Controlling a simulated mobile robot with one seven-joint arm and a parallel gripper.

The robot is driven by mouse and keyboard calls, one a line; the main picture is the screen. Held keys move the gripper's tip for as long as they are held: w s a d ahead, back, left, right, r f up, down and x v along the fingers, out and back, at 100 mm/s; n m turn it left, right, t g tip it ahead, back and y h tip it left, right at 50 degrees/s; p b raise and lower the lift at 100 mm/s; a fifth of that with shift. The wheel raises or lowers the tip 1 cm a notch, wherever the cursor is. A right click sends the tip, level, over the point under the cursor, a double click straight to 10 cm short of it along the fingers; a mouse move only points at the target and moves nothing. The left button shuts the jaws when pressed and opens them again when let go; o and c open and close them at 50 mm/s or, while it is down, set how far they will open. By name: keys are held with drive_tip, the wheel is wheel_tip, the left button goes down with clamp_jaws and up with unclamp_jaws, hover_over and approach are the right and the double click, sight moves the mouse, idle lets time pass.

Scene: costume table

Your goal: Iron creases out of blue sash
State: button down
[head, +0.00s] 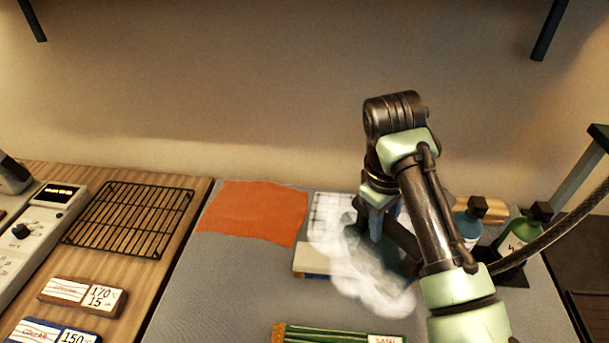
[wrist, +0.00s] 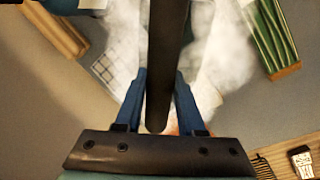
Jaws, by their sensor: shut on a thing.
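My gripper (wrist: 160,74) is shut on the dark handle of an iron (wrist: 164,40), its blue fingers on both sides of it. In the head view my gripper (head: 376,218) points down over the grey table, and the teal body of the iron (head: 408,268) shows below it. White steam (head: 352,275) spreads around the iron and hides what lies under it. I cannot make out the blue sash; it may be under the iron or steam. A green striped bundle (head: 335,334) with a label reading "SASH" lies at the front.
An orange cloth (head: 252,210) lies flat at the left of the grey table (head: 225,290). A pale block (head: 311,262) and a checked white cloth (head: 326,208) are near the iron. Blue (head: 467,228) and green (head: 522,232) bottles stand right. A wire rack (head: 130,218) lies far left.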

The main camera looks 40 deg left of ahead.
drive_tip(key=shift+w+r+p, duration=0.15)
drive_tip(key=shift+r+p, duration=2.75)
drive_tip(key=shift+r, duration=0.2)
